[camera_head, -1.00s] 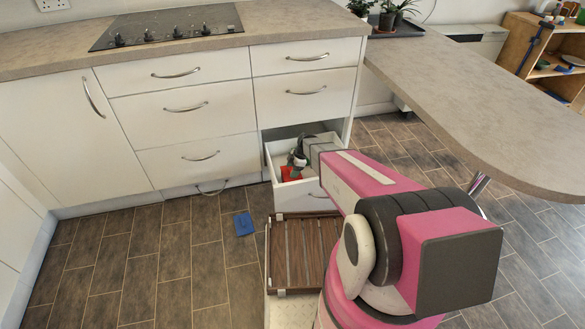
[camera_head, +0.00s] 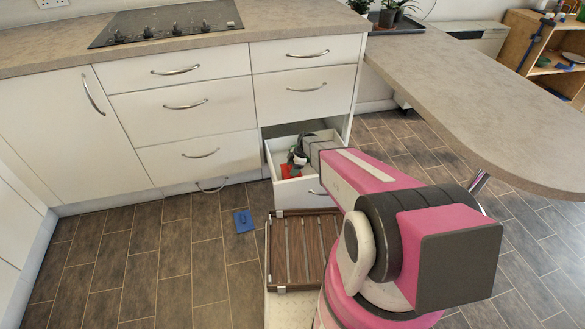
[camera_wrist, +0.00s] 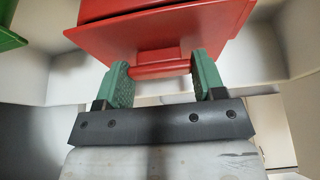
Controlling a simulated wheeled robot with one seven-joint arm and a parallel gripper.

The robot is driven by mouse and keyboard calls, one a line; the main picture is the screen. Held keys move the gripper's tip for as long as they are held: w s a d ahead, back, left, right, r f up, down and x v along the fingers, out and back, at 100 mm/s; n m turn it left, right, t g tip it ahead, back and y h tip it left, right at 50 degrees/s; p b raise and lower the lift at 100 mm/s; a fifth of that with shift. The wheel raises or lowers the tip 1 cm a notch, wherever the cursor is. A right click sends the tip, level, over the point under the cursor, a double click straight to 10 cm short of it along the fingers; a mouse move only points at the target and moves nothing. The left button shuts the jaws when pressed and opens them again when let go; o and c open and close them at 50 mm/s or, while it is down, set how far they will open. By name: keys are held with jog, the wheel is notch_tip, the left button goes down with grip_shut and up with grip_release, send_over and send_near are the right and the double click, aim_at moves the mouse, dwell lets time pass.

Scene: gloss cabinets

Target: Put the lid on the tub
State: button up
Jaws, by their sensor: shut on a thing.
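My gripper (camera_wrist: 162,78) is shut on a red bar (camera_wrist: 160,70), with one green finger pad at each end. The bar joins a wide red piece, which I take for the lid (camera_wrist: 105,40). More red shows above and beyond it at the top edge; I cannot tell whether that is the tub or part of the same piece. In the head view my gripper (camera_head: 299,160) is down inside the open drawer (camera_head: 312,186), with a bit of red (camera_head: 290,170) beside it. My arm hides much of the drawer's right side.
White drawer walls (camera_wrist: 290,40) surround the gripper. A green object (camera_wrist: 8,38) is at the left edge of the wrist view. A blue item (camera_head: 243,221) lies on the floor. The worktop peninsula (camera_head: 470,100) juts out at the right. Floor left of the drawer is mostly clear.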

jog(key=shift+f, duration=0.35)
jog(key=o, duration=1)
jog(key=shift+r, duration=0.1)
jog(key=v, duration=1)
jog(key=shift+d+r, duration=0.1)
jog(key=shift+r, duration=0.2)
jog(key=s+d+r+m+h, duration=0.1)
jog(key=s+d+r+m, duration=0.2)
jog(key=s+r+m, duration=0.3)
jog(key=s+d+r+m+h, duration=0.2)
jog(key=s+d+r+m, duration=0.1)
jog(key=s+r+m, duration=0.3)
jog(key=s+d+r+m+h, duration=0.1)
jog(key=s+d+r+m, duration=0.2)
jog(key=s+r+m, duration=0.3)
jog(key=shift+s+d+r+m+t+h, duration=0.1)
jog(key=shift+s+m+t+h, duration=0.1)
jog(key=shift+s+m, duration=0.55)
jog(key=shift+s+d+r+m+t+h, duration=0.1)
jog(key=shift+s+m+t, duration=0.2)
jog(key=shift+s, duration=0.8)
